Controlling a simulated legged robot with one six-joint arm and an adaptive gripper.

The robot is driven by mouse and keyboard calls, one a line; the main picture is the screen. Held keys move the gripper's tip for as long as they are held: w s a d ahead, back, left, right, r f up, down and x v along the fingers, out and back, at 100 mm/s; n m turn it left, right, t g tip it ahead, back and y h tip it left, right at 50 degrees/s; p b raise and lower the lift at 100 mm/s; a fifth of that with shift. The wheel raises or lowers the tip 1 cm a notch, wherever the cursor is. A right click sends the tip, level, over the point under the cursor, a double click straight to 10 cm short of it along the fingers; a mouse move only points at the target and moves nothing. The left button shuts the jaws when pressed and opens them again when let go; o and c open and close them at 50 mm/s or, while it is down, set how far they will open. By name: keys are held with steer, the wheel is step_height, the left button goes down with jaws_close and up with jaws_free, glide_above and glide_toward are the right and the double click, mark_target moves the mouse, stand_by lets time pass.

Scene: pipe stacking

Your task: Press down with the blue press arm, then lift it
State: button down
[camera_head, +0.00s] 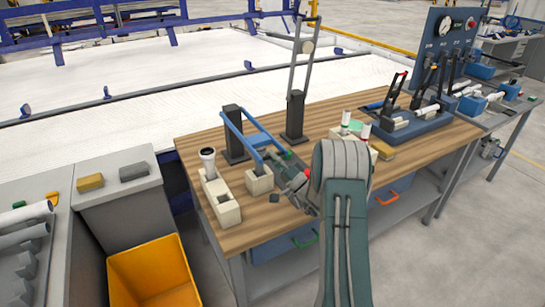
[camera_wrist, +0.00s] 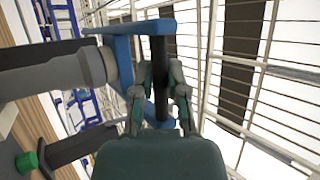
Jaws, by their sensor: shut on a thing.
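The blue press arm (camera_head: 250,134) is hinged at a dark post (camera_head: 235,145) on the wooden table and slopes down slightly toward my gripper (camera_head: 283,170). A beige block (camera_head: 259,181) stands under its front end. In the wrist view the blue arm (camera_wrist: 122,48) crosses the top, with a dark handle bar (camera_wrist: 160,75) hanging from it. My gripper (camera_wrist: 160,98) has its two fingers closed around this bar. In the head view, my own arm and gripper hide the handle. A grey cylinder (camera_wrist: 50,75) lies to the left in the wrist view.
A tall grey lever frame (camera_head: 300,75) rises behind. A yellow bin (camera_head: 155,275) is at the front left.

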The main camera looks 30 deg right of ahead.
steer(key=shift+f+h, duration=0.3)
steer(key=shift+f, duration=0.4)
steer(key=c, duration=0.7)
jaws_free()
steer(key=shift+o, duration=0.2)
steer(key=shift+w, duration=0.2)
steer(key=shift+d, duration=0.1)
steer(key=v, duration=1.2)
steer(key=shift+w, duration=0.1)
